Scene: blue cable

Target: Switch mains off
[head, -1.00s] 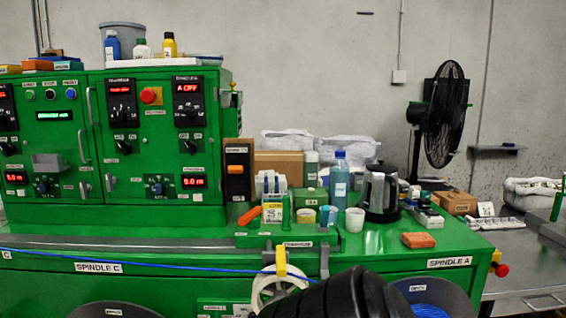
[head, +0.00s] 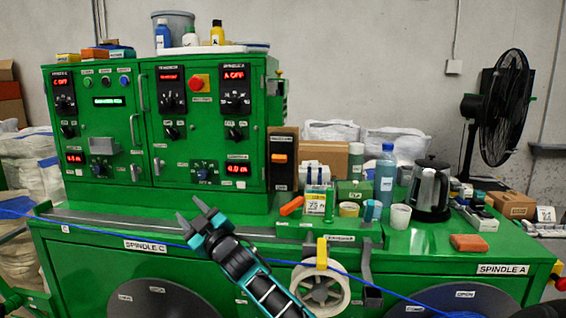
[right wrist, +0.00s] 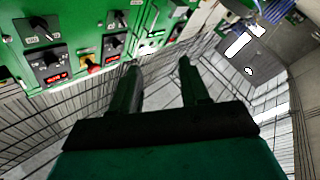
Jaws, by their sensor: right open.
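A tall dark switch box (head: 284,172) with an orange switch (head: 279,158) stands at the right side of the green control cabinet (head: 110,150); its label is too small to read. The cabinet carries rotary knobs, red displays and a red emergency button (head: 199,83), also visible in the right wrist view (right wrist: 93,62). My right gripper (head: 191,212) is open and empty, in front of the cabinet, left of and lower than the switch box, touching nothing visible. Its two fingers (right wrist: 160,68) show apart in the right wrist view. My left gripper is out of view.
A blue cable (head: 90,226) runs across the machine front, past a white spool (head: 321,288). Bottles, cups, a kettle (head: 430,190) and an orange block (head: 468,242) stand on the right worktop. A black fan (head: 503,100) stands behind.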

